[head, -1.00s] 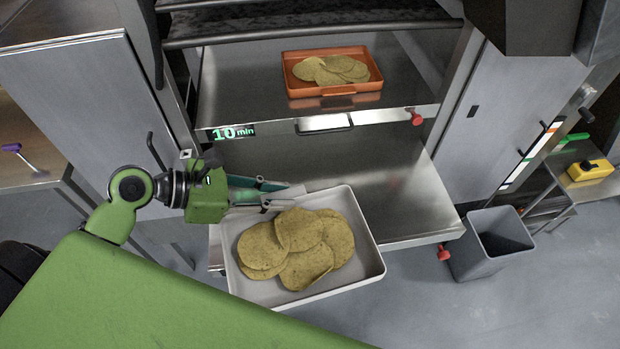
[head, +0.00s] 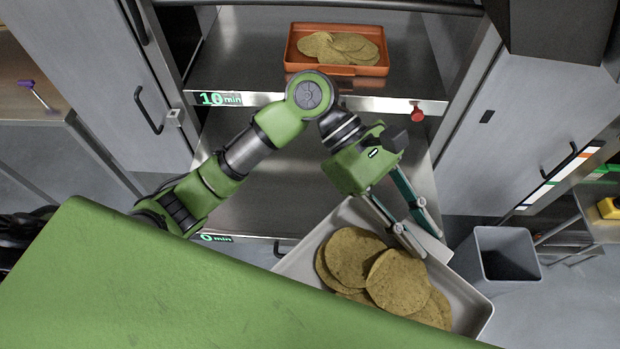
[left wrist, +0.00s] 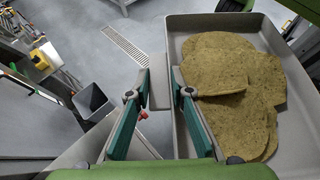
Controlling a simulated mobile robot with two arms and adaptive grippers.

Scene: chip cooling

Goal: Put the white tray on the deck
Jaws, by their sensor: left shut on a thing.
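The white tray (head: 468,300) holds a pile of several round, flat, brownish chips (head: 352,256) and is at the bottom right of the head view. My left gripper (head: 432,243) is shut on the tray's far right rim. In the left wrist view, the fingers (left wrist: 158,85) meet at the rim of the tray (left wrist: 297,115), whose chips (left wrist: 225,75) lie on the right. A broad green flat surface (head: 180,290), perhaps the deck on my body, fills the lower left and hides the tray's near side. My right gripper is not in view.
An orange tray (head: 337,70) with chips sits on the rack's upper shelf, marked 10 min (head: 220,99). The lower shelf (head: 275,190) looks bare. A grey bin (head: 505,255) stands on the floor at the right. The visible green surface is clear.

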